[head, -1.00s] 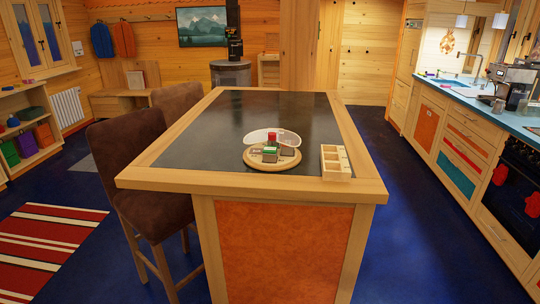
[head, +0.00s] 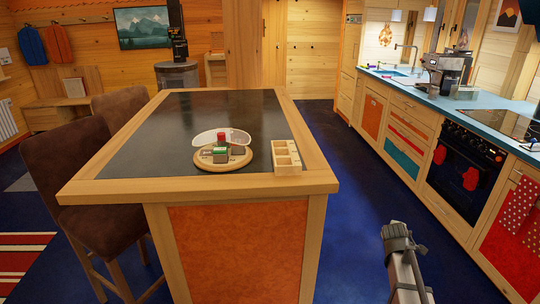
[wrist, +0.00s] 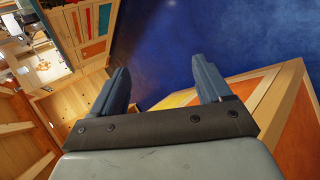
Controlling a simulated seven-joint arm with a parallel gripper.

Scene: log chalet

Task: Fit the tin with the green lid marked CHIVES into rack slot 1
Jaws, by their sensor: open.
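A round wooden board (head: 203,163) on the island top holds several small tins. One tin with a green top (head: 219,149) sits in the middle of the board. Its lettering is too small to read. A pale wooden rack (head: 287,158) with a few open slots stands just right of the board. The slot numbers cannot be read, and I see no tin in it. My gripper (wrist: 166,78) is open and empty in the wrist view, with blue floor beyond its fingers. It is away from the tins and rack.
The island has a dark top (head: 160,130) with a wooden border. A red item (head: 221,137) and a white curved piece (head: 212,136) are on the board. Brown chairs (head: 70,170) stand at left. The counter with oven (head: 468,170) is at right, with open floor between.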

